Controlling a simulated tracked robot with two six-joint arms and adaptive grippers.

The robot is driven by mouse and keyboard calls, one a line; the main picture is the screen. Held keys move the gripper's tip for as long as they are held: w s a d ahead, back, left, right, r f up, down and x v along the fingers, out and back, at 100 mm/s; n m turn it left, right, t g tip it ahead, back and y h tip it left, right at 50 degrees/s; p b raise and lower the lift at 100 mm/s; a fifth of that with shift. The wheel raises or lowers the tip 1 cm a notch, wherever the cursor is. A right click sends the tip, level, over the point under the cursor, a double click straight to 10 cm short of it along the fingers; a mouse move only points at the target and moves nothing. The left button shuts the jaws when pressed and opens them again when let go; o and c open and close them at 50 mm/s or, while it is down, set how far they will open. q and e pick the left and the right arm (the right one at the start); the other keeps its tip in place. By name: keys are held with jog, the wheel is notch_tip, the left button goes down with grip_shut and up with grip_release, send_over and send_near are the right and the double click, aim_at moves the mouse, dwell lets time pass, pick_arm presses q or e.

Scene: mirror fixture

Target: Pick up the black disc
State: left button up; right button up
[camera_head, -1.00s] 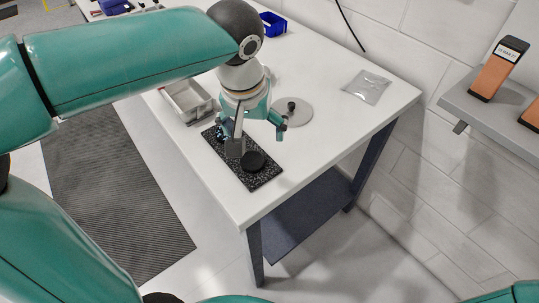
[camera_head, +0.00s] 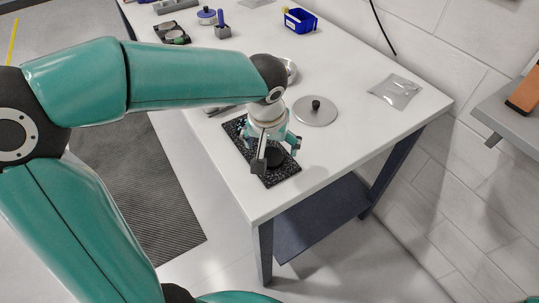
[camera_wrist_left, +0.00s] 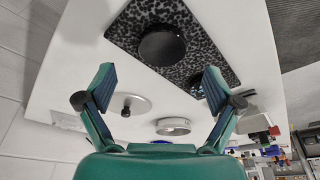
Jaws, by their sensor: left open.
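The black disc (camera_head: 274,157) lies on a black-and-white speckled mat (camera_head: 284,177) near the table's front corner. In the left wrist view the disc (camera_wrist_left: 161,45) shows whole on the mat (camera_wrist_left: 120,30), beyond the fingertips. My left gripper (camera_head: 278,154) is open and empty over the mat, its fingers spread to either side of the disc in the head view and partly covering it. In the left wrist view the open fingers of the gripper (camera_wrist_left: 159,78) show nothing between them. My right gripper is not in view.
A grey round plate with a black knob (camera_head: 316,112) lies behind the mat. A silver bag (camera_head: 396,91) lies at the right and a blue bin (camera_head: 300,20) at the back. A wall shelf (camera_head: 515,115) stands at the right. The table's front right is clear.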

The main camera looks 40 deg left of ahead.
aim_at(272, 156)
pick_arm(q)
jog(key=x, duration=0.4)
jog(key=shift+a+f, duration=0.1)
jog(key=shift+f, duration=0.2)
jog(key=shift+s, duration=0.1)
jog(key=c, duration=1.3)
jog(key=shift+r, duration=0.2)
